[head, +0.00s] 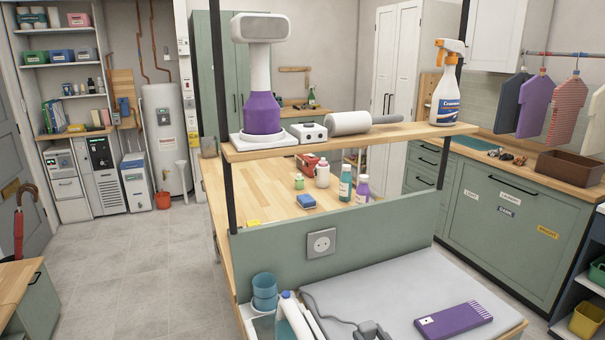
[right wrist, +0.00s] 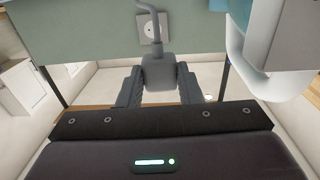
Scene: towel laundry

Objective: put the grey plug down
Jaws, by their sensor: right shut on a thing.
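The grey plug (right wrist: 158,72) sits between the two dark fingers of my right gripper (right wrist: 159,90), which is shut on it. Its grey cable runs up from the plug in the wrist view. In the head view my right gripper (head: 371,331) shows only at the bottom edge, over the grey board, with the cable running left from it towards a white and blue appliance (head: 294,316). The plug is apart from the wall socket (head: 321,242) on the green panel. I cannot tell whether it touches the board. My left gripper is not in view.
The grey padded board (head: 405,283) has bare room behind and right of the gripper. A purple box (head: 454,320) lies on its right part. Teal cups (head: 264,291) stand at left. The green panel (head: 385,228) and wooden shelf (head: 350,138) rise behind.

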